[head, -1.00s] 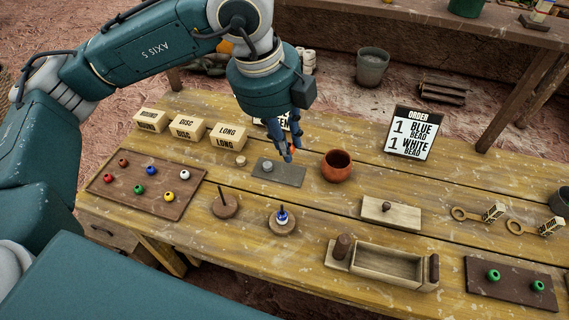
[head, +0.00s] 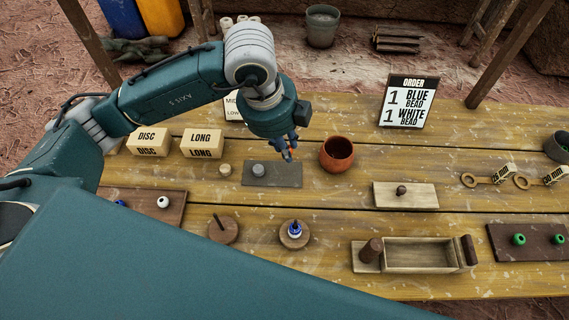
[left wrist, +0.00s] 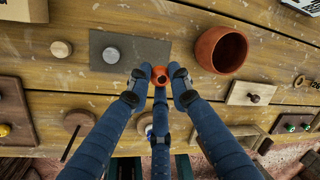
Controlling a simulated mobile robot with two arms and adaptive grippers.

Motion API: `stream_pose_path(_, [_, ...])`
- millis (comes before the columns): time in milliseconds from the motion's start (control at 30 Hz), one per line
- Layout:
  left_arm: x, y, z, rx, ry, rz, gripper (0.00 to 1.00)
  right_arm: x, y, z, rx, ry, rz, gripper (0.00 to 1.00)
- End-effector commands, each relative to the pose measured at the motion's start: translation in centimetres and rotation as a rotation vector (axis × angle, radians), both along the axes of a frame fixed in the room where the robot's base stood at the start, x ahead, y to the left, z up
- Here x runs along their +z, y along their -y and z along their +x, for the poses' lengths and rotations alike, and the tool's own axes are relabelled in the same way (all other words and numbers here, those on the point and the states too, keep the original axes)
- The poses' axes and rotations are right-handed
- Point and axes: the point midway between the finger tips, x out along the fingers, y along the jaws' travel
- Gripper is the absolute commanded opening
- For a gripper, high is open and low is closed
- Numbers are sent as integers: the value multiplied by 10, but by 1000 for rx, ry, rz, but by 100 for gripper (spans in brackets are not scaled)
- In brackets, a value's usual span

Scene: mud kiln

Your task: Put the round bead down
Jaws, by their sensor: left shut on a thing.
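My left gripper (head: 288,152) is shut on an orange-red bead (left wrist: 160,77) with a dark hole. It points down near the right end of a dark grey slab (head: 287,175). In the left wrist view the bead shows at the slab's lower right corner, between the fingertips. Whether the bead touches anything below, I cannot tell. A grey round piece (head: 259,170) lies on the slab. My right gripper is not in view.
A clay bowl (head: 337,154) stands close right of the gripper, and a small pale disc (head: 224,170) lies left of the slab. Two peg stands (head: 223,232) (head: 294,235) are in front; the right one carries blue and white. An order sign (head: 405,101) stands behind.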

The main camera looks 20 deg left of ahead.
Motion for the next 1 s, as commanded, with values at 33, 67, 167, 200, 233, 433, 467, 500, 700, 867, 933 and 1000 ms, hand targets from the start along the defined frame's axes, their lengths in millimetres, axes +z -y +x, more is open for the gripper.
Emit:
stream_pose_path(33, [-12,-1,-2,1,-6,2,4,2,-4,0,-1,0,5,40])
stream_pose_path(67, [-18,-1,-1,1,-4,1,4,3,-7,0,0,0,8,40])
stream_pose_path(167, [-35,0,-1,0,-2,0,4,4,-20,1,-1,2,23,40])
stream_pose_path(200, [-39,0,0,0,-1,0,4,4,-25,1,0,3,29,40])
stream_pose_path(233, [-42,0,0,0,-1,0,4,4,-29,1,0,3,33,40])
stream_pose_path(433, [-63,-1,-1,-1,-4,1,4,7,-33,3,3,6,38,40])
stream_pose_path(467, [-68,0,-1,0,-4,1,4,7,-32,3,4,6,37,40])
stream_pose_path(500, [-74,-1,0,1,-3,1,4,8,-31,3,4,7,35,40])
stream_pose_path(700, [-89,0,0,0,1,0,4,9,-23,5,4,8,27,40])
stream_pose_path(867, [-89,0,0,-1,1,0,4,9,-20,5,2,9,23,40])
stream_pose_path(933, [-90,0,0,-1,1,0,4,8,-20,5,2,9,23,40])
stream_pose_path(1000, [-92,0,0,-1,1,0,4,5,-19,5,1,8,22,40])
